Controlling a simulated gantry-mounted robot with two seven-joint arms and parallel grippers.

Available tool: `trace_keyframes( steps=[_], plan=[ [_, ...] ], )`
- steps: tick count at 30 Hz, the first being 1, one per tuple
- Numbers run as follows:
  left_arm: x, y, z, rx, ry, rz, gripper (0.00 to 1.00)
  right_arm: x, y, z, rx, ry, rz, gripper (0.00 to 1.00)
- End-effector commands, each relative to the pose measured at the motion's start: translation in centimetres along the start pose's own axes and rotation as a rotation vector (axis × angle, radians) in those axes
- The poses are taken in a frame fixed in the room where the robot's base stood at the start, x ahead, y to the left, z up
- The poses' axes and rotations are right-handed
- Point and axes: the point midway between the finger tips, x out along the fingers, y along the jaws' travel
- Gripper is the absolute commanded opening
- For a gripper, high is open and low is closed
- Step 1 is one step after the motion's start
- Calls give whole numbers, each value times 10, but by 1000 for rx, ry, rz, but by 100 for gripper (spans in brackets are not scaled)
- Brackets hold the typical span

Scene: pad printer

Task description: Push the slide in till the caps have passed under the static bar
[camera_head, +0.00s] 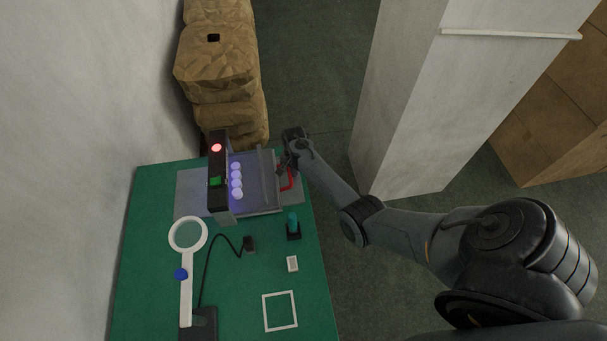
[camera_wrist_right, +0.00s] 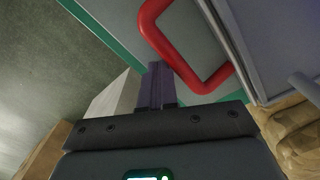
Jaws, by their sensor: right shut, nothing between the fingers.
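The slide (camera_head: 262,198) is a grey plate on the machine's grey base. Several pale caps (camera_head: 237,184) stand in a row on it, lit violet, just right of the static bar (camera_head: 218,190). The bar is a dark upright beam with a red light and a green patch. A red handle (camera_head: 291,181) is at the slide's right end, and it shows large in the wrist view (camera_wrist_right: 152,32). My right gripper (camera_head: 283,166) is at the handle, shut and empty. Its fingers (camera_wrist_right: 156,72) point at the handle's bar; I cannot tell whether they touch. My left gripper is out of view.
Brown sacks (camera_head: 217,60) and a pale column (camera_head: 425,110) stand behind.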

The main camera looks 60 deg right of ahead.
Motion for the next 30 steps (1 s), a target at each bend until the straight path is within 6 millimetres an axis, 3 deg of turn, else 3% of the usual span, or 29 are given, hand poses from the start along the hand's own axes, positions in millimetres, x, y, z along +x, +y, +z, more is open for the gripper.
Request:
trace_keyframes(
  steps=[30],
  plan=[
    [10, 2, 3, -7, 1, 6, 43, 1, -36, 21, -1, 0, -1, 0]
  ],
)
